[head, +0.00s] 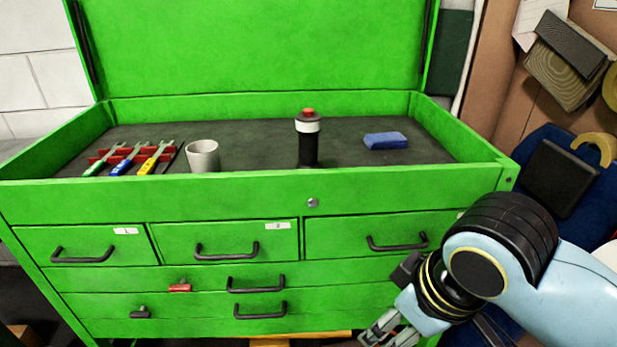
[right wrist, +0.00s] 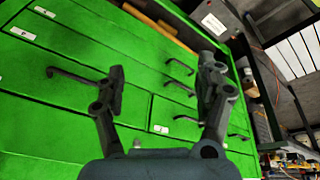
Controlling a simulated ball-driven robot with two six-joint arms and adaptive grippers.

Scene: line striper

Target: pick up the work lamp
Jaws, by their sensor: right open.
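The work lamp (head: 308,141) looks like a black upright cylinder with a white band and an orange-red top. It stands in the open top tray of the green tool chest (head: 255,198), near the middle, and its foot is partly hidden by the front wall. My right gripper (head: 382,335) is low in front of the chest's drawers, to the right of and below the lamp, at the bottom edge of the head view. In the right wrist view the right gripper (right wrist: 165,88) is open and empty, facing the green drawer fronts. My left gripper is in neither view.
In the tray are a grey cup (head: 203,156), several wrenches (head: 130,159) in a red rack and a blue block (head: 385,141). The chest's front wall (head: 400,183) and raised lid (head: 255,45) bound the tray. Drawer handles (head: 228,250) stick out in front.

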